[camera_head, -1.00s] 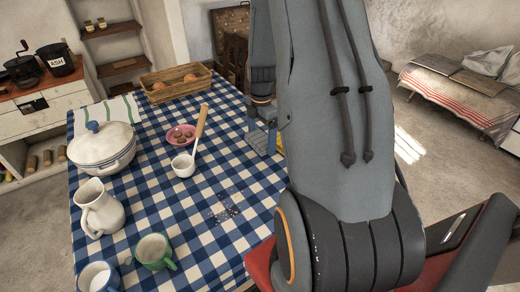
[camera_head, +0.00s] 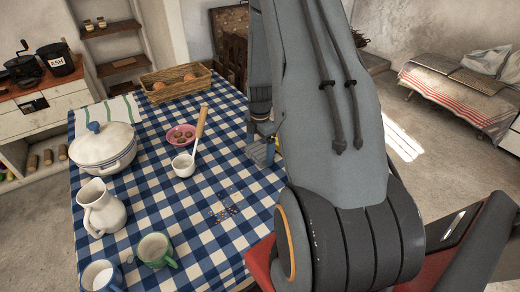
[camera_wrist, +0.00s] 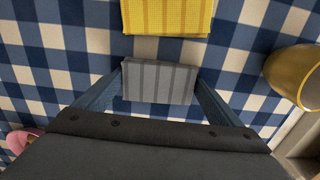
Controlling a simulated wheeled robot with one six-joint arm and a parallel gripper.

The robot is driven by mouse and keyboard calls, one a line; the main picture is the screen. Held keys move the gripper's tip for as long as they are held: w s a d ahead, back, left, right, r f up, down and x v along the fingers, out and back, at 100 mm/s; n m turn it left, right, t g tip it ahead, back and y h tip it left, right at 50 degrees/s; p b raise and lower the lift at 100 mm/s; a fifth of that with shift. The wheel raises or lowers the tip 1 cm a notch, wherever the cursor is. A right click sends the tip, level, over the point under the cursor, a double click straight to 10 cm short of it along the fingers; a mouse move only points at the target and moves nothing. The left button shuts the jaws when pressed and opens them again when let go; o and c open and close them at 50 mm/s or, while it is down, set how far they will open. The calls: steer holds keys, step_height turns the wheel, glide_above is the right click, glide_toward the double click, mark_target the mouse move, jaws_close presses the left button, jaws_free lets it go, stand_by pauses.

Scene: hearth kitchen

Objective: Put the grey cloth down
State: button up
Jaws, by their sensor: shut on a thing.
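The grey cloth (camera_wrist: 160,82) is a small folded, striped piece between the two fingers of my gripper (camera_wrist: 159,90) in the wrist view. My gripper is shut on it, with a finger at each side. The blue and white checked tablecloth lies below; I cannot tell whether the cloth touches it. In the head view my gripper (camera_head: 262,150) is over the right part of the table, partly hidden by my own arm.
A folded yellow cloth (camera_wrist: 168,14) lies just beyond the grey one. A yellow vessel (camera_wrist: 291,76) stands at the right, near the table edge. A pink bowl (camera_head: 181,134), ladle (camera_head: 184,166), tureen (camera_head: 102,148), jug (camera_head: 100,207) and green mug (camera_head: 154,250) stand further left.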

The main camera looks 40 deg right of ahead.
mark_target(260, 151)
steer(key=o, duration=0.9)
steer(key=shift+f, duration=0.2)
steer(key=shift+s+a, duration=0.1)
steer(key=shift+s+f, duration=0.15)
steer(key=shift+r, duration=0.45)
step_height(260, 151, up, 12)
steer(key=b, duration=0.3)
steer(key=s+a+r+m, duration=0.2)
steer(key=s+a+m, duration=0.2)
steer(key=a, duration=0.4)
steer(key=s+a+r+m, duration=0.1)
steer(key=s+a+m, duration=0.3)
steer(key=a+m, duration=0.3)
steer(key=s+a+r+m+t, duration=0.1)
steer(key=s+a+r+m, duration=0.1)
steer(key=s+a+m, duration=0.3)
steer(key=shift+a+r+m, duration=0.3)
steer(key=shift+a+m, duration=0.4)
steer(key=shift+a, duration=1.55)
